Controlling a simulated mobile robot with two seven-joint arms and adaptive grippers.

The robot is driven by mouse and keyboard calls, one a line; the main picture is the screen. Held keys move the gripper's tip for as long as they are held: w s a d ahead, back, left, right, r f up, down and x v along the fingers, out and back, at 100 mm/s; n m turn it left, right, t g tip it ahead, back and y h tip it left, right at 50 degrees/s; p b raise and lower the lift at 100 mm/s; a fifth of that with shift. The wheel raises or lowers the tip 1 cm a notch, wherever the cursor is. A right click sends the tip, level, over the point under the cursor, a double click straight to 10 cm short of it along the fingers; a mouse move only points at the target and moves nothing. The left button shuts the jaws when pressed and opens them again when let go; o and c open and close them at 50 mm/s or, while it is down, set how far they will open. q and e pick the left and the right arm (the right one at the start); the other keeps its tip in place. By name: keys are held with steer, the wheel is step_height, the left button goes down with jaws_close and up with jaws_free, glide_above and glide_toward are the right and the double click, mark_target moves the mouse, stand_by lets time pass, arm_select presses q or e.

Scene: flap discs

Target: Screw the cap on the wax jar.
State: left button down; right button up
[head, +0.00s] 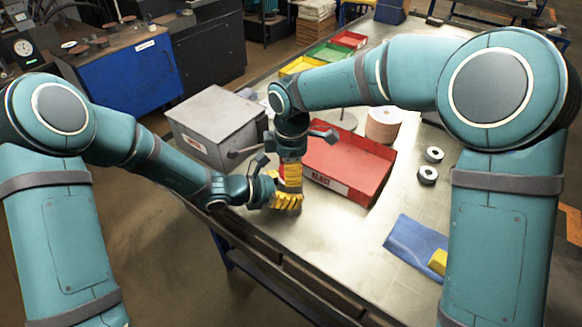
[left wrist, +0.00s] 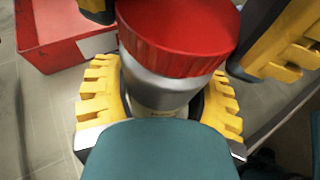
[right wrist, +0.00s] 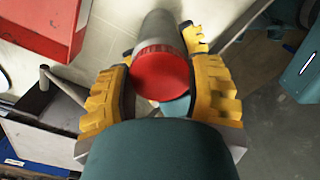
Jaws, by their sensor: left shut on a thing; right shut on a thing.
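The wax jar (left wrist: 160,88) is a silver-grey cylinder. My left gripper (head: 287,202) is shut around its body, with a yellow finger on each side in the left wrist view. The red ribbed cap (left wrist: 180,35) sits at the jar's mouth, roughly in line with it; I cannot tell how far it is threaded. My right gripper (head: 291,178) points down from above and is shut on the cap, which also shows between its yellow fingers in the right wrist view (right wrist: 160,75). In the head view the grippers hide most of the jar and cap.
A red reject bin (head: 325,184) stands just right of the grippers, and a grey metal box (head: 215,115) behind to the left. A blue cloth (head: 412,240) with a yellow block (head: 438,262) lies front right. The bench's near edge is close to the grippers.

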steer(key=m, duration=1.4)
steer(key=o, duration=1.3)
steer(key=shift+a, duration=0.1)
steer(key=shift+r, duration=0.1)
